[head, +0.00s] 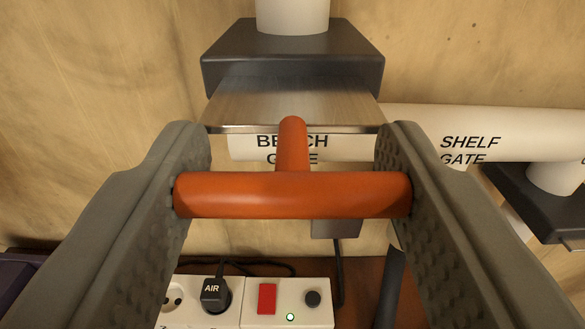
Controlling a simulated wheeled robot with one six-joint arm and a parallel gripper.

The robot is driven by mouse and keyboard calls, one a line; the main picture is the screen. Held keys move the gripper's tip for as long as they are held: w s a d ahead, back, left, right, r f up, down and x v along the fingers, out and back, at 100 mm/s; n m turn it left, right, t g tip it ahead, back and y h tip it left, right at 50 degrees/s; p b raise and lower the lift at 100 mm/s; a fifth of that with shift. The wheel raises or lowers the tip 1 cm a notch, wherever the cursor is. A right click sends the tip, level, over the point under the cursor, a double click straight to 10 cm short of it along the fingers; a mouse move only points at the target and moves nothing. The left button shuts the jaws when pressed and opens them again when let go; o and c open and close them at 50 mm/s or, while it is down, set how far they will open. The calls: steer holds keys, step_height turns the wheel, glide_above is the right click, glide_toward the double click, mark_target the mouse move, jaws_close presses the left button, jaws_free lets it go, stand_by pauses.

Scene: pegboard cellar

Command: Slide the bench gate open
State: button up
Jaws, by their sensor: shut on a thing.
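The bench gate is a metal plate (290,103) sticking out of a dark housing (292,60) at the top middle. An orange T-shaped handle (292,195) is joined to the plate by a short orange stem. My gripper (292,193) is shut on the handle's crossbar, with one grey finger at each end of it. A white pipe behind bears the label "BENCH GATE" (262,142), partly hidden by the stem. How far the plate is out of the housing's slot I cannot tell.
A white pipe labelled "SHELF GATE" (470,148) runs to the right, with another dark housing (535,200) below it. Under my gripper is a power strip (250,315) with a plug marked "AIR" (214,292), a red switch (267,298) and cables. A wooden wall stands behind.

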steer(key=shift+s, duration=1.3)
steer(key=o, duration=1.4)
steer(key=shift+s, duration=0.1)
steer(key=s, duration=1.7)
steer(key=shift+s, duration=0.2)
